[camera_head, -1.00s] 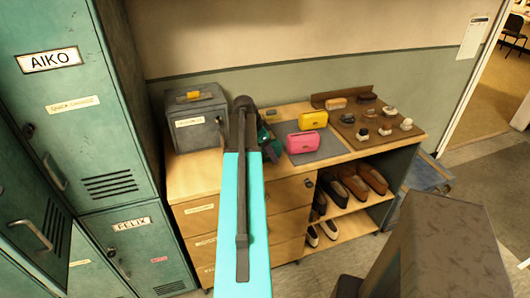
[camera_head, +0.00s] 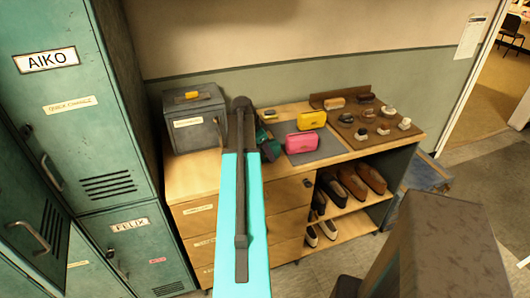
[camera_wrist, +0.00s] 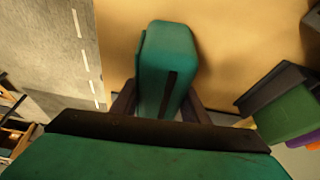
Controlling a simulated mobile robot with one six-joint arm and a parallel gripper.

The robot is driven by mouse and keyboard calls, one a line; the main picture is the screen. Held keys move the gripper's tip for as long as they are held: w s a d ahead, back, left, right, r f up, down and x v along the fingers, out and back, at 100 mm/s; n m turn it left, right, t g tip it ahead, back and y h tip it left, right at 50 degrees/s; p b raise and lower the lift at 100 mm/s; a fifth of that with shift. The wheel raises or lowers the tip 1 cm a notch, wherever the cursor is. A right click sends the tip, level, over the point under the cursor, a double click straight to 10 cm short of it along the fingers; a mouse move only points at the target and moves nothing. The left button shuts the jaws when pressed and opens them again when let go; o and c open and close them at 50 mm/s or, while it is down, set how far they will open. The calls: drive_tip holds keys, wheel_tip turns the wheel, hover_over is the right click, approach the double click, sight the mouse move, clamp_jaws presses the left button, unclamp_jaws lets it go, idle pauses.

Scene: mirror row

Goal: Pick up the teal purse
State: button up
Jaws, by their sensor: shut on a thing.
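The teal purse (camera_wrist: 168,58) shows in the wrist view as a rounded teal block with a dark strip on its side. My gripper (camera_wrist: 160,102) has a dark finger on each side of the purse's near end and is shut on it. The purse is over a light wooden surface; I cannot tell whether it touches it. In the head view my cyan arm reaches to the cabinet top and hides much of that spot. Dark teal shapes (camera_head: 268,150) show just right of the arm; I cannot tell purse from gripper there.
A pink purse (camera_head: 310,141) and a yellow purse (camera_head: 311,120) stand right of my arm on the cabinet top. A grey box (camera_head: 196,119) stands to the left. Brushes and small items sit on a brown board (camera_head: 346,124) at right. Teal lockers (camera_head: 88,115) rise at far left.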

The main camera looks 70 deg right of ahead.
drive_tip(key=shift+r, duration=0.25)
drive_tip(key=shift+r+b, duration=0.75)
drive_tip(key=shift+r, duration=0.95)
drive_tip(key=s+a+b, duration=0.1)
drive_tip(key=a, duration=0.6)
drive_tip(key=s+a+r+b, duration=0.1)
drive_tip(key=s+a+b, duration=0.1)
drive_tip(key=a, duration=0.6)
drive_tip(key=shift+s+a+r, duration=0.25)
drive_tip(key=shift+a, duration=0.05)
